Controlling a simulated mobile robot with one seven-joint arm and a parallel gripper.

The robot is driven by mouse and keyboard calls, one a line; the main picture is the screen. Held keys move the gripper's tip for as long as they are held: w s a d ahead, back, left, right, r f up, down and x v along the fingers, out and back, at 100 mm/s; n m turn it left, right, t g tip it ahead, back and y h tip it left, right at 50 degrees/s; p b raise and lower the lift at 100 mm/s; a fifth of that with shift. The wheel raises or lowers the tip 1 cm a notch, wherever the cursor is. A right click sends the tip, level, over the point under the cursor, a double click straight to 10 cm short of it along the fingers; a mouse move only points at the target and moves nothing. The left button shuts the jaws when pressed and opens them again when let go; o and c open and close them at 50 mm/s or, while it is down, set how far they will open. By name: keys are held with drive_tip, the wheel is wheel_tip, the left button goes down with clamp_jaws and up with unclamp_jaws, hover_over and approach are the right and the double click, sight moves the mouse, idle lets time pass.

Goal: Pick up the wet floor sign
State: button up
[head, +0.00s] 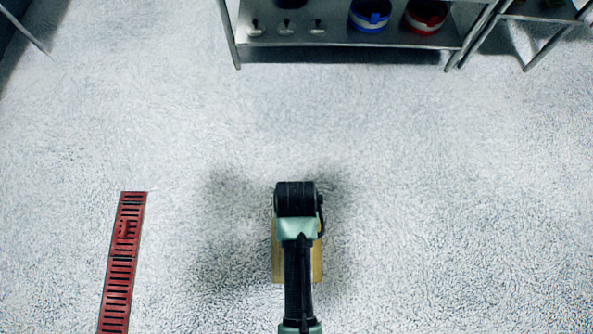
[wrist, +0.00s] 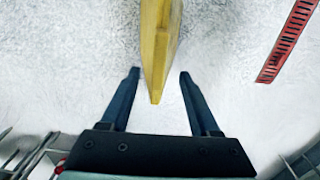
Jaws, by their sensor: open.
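The wet floor sign shows as a narrow yellow shape in the wrist view (wrist: 158,45), seen nearly edge-on, with its near end between my fingertips. In the head view the yellow sign (head: 317,262) is mostly hidden under my arm, with its edges showing on both sides. My gripper (wrist: 160,74) is open, with one finger on each side of the sign and a visible gap to each. In the head view the fingers are hidden behind my wrist. I cannot tell how far the sign is below or ahead of the fingers.
A red slotted floor drain (head: 121,262) runs along the floor at the left. A metal shelf table (head: 345,41) stands at the back, with a blue bucket (head: 369,16) and a red bucket (head: 425,17) on it. The pale floor around the sign is clear.

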drive_tip(key=f+b, duration=0.3)
drive_tip(key=f, duration=0.6)
drive_tip(key=shift+w, duration=0.2)
clamp_jaws()
drive_tip(key=shift+w+r, duration=0.1)
idle(1.0)
